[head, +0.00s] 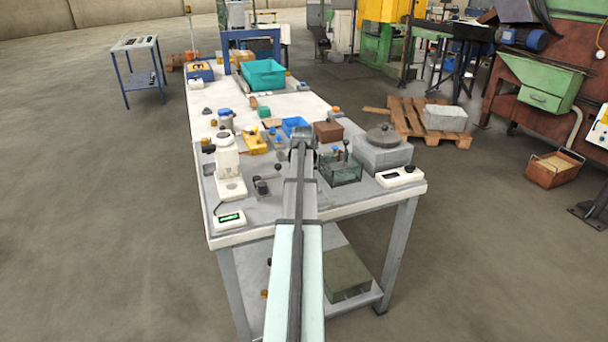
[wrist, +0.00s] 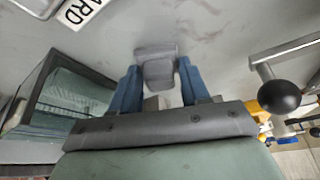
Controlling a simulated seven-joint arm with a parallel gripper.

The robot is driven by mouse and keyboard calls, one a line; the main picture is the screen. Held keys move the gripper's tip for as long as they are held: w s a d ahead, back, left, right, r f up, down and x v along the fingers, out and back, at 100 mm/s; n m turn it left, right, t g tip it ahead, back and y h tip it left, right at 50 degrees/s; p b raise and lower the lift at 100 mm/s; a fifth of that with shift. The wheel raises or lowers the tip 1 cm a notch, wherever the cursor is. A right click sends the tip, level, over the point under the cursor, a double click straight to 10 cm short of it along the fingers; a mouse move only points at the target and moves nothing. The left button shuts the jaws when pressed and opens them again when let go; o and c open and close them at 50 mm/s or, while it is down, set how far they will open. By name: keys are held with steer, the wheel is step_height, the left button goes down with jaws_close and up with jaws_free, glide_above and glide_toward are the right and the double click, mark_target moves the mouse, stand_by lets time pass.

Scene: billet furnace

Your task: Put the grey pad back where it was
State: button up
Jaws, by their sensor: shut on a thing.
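My gripper (wrist: 157,85) shows in the wrist view with its two blue fingers closed on a small grey pad (wrist: 158,70). The pad sits between the fingertips, over a grey surface; I cannot tell whether it touches that surface. In the head view my gripper (head: 302,138) is over the workbench (head: 355,198), largely hidden by my own arm, and the pad cannot be made out there.
A clear-walled box (head: 342,170) stands right of my arm and also shows in the wrist view (wrist: 70,95). A black-knobbed lever (wrist: 280,95) is close on the right there. A grey block with a round lid (head: 383,150) stands at the bench's right.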

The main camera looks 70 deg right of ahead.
steer(key=shift+f, duration=0.15)
steer(key=o, duration=1.1)
steer(key=v, duration=1.2)
steer(key=shift+r, duration=0.2)
